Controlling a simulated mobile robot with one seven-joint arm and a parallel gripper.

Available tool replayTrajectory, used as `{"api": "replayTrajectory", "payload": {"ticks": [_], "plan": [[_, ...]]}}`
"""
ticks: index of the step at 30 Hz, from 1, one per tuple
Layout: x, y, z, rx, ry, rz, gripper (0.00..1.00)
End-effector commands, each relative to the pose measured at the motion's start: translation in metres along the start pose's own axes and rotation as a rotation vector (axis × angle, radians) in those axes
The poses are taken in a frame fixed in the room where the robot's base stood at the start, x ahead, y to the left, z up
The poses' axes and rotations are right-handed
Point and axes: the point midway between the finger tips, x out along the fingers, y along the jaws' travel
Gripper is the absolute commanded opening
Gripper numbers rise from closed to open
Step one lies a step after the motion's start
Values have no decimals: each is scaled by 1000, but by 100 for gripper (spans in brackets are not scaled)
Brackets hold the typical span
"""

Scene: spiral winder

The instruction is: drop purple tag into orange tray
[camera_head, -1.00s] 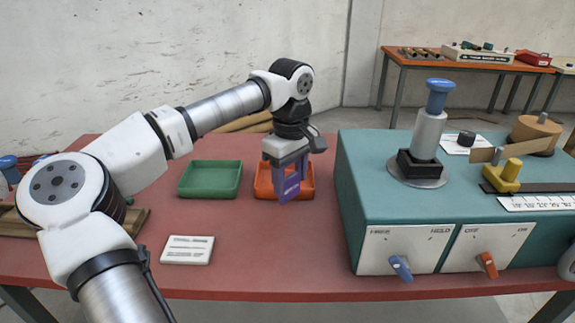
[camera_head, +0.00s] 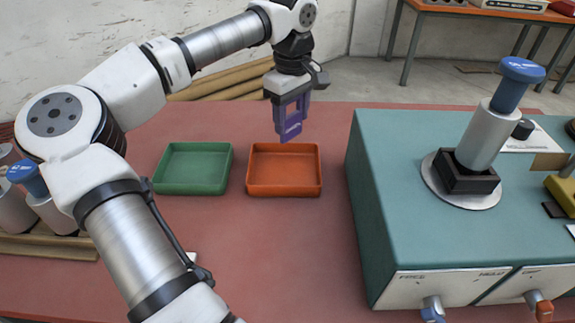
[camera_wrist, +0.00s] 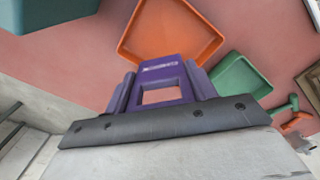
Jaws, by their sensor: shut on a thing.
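The purple tag (camera_head: 291,124) hangs from my gripper (camera_head: 287,104), which is shut on it. In the head view the tag is above the back edge of the orange tray (camera_head: 284,190). The tray stands on the red table and looks empty. In the wrist view the tag (camera_wrist: 160,75) sits between my gripper's fingers (camera_wrist: 160,92), with pale print and a square opening. The orange tray (camera_wrist: 188,14) lies beyond it there, and the tag overlaps the tray's near edge in the picture. I cannot tell the exact height of the tag.
A green tray (camera_head: 193,187) stands just left of the orange one. A teal machine (camera_head: 400,200) with a blue-topped post (camera_head: 490,130) stands to the right. Brown rolls (camera_head: 222,82) lie behind. The table in front of the trays is mostly clear.

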Motion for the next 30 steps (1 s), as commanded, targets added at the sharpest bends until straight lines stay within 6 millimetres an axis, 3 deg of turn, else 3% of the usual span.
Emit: {"api": "replayTrajectory", "payload": {"ticks": [12,23,24,30], "plan": [[50,0,0,0,0,0,33],[55,0,0,0,0,0,33],[55,0,0,0,0,0,57],[55,0,0,0,0,0,81]]}}
